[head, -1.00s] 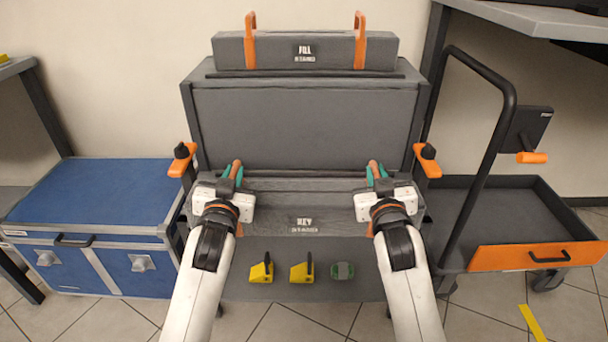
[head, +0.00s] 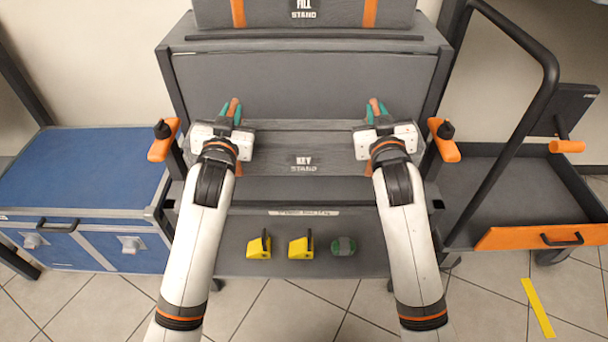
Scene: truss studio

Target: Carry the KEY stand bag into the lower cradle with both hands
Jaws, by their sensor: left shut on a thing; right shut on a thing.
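The grey KEY stand bag (head: 303,143) is in the middle of the head view, long and level, its label facing me. My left gripper (head: 232,110) is shut on the bag's left orange handle, and my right gripper (head: 375,110) is shut on its right orange handle. The bag is in front of the grey rack (head: 310,85). A lower ledge (head: 300,190) shows just below the bag. Whether the bag touches the ledge or hangs above it, I cannot tell. Both wrists hide the bag's ends.
The FILL stand bag (head: 303,14) lies on the rack's top. Orange clamps (head: 164,140) (head: 443,140) flank the rack. Two yellow blocks (head: 259,245) (head: 300,245) and a green-grey roll (head: 344,246) lie on the low shelf. A blue case (head: 80,185) stands left, a cart (head: 520,210) right.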

